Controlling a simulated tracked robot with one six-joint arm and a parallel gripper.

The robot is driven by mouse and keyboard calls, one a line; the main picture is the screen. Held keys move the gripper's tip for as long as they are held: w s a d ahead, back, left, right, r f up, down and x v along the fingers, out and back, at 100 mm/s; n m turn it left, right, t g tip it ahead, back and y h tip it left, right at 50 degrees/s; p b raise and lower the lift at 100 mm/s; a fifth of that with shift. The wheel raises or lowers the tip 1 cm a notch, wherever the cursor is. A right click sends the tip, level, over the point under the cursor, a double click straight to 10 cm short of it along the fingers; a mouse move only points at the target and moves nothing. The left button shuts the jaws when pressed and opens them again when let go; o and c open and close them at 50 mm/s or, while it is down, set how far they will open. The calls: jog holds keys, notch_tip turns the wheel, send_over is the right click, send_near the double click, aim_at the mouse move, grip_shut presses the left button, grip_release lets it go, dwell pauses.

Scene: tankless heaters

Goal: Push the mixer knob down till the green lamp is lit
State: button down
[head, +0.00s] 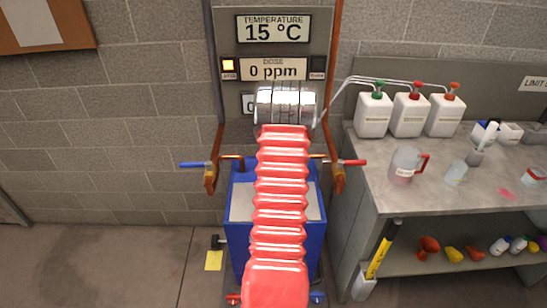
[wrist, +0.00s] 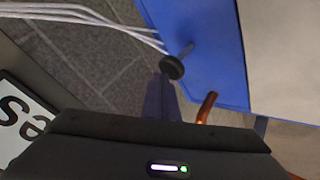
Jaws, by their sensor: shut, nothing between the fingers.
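A black knob (head: 216,241) sticks out from the left side of the blue tank (head: 236,240) in the head view, above a yellow tag. In the wrist view a round black knob (wrist: 172,67) sits on a short grey stem against a blue face. My gripper (wrist: 161,82) is shut and empty; its dark narrow tip points at this knob, close below it in the picture. I cannot tell whether they touch. In the head view my arm hides the gripper. On the panel, the left lamp (head: 228,65) glows amber and the right lamp (head: 317,64) is dark.
The panel's dose display (head: 273,68) reads 0 ppm. Copper pipes with a blue handle (head: 193,165) and a red handle (head: 353,162) flank the tank. A bench (head: 385,190) with white jugs stands at right. A copper pipe end (wrist: 207,107) is near my gripper. White hoses cross the wrist view.

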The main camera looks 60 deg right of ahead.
jog(key=shift+f, duration=2.65)
dwell(3.4)
jog(key=shift+r, duration=3.1)
